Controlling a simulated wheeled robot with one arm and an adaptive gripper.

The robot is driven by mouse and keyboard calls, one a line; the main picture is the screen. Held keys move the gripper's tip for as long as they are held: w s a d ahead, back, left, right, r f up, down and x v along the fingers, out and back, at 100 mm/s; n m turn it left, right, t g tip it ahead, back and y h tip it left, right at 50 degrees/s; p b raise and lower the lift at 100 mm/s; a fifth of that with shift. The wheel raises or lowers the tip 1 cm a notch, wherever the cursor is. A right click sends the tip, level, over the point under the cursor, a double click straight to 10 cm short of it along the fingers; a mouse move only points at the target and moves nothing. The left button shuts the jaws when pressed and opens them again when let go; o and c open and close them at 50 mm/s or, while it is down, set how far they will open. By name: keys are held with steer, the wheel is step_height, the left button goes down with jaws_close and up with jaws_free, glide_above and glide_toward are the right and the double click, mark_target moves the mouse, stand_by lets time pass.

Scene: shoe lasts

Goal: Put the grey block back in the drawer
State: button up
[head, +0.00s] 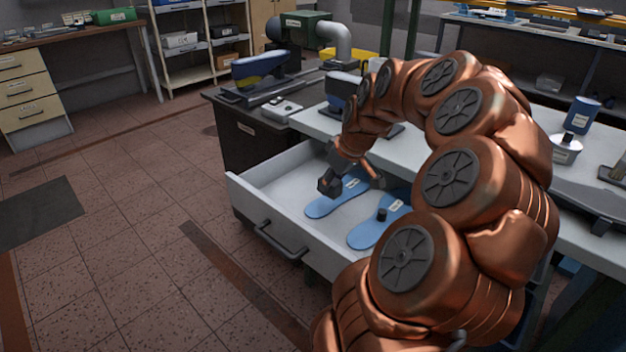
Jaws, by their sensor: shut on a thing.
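My gripper (341,176) is inside the outline of the open drawer (258,207), above a blue insole shape (322,207). It is shut on a dark grey blocky thing (329,186), which I take to be the grey block. Its edges are hard to tell from the dark finger parts at this size. I cannot tell whether it touches the drawer floor. The drawer is pulled out, with its dark handle (281,241) at the front. My arm hides the drawer's right part.
A second blue insole shape (368,235) lies in the drawer with a small dark knob (381,215) on it. The white bench top (314,122) is above the drawer. A blue container (581,115) and a grey tin (565,149) stand at the right.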

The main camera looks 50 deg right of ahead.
steer(key=w, duration=0.3)
steer(key=w+d, duration=0.1)
steer(key=w, duration=0.3)
steer(key=w+d+f, duration=0.1)
steer(key=w, duration=0.3)
steer(key=shift+w, duration=0.2)
steer(key=shift+f, duration=1.75)
steer(key=shift+f, duration=0.15)
steer(key=o, duration=1.1)
steer(key=shift+r, duration=0.25)
steer(key=v, duration=1.2)
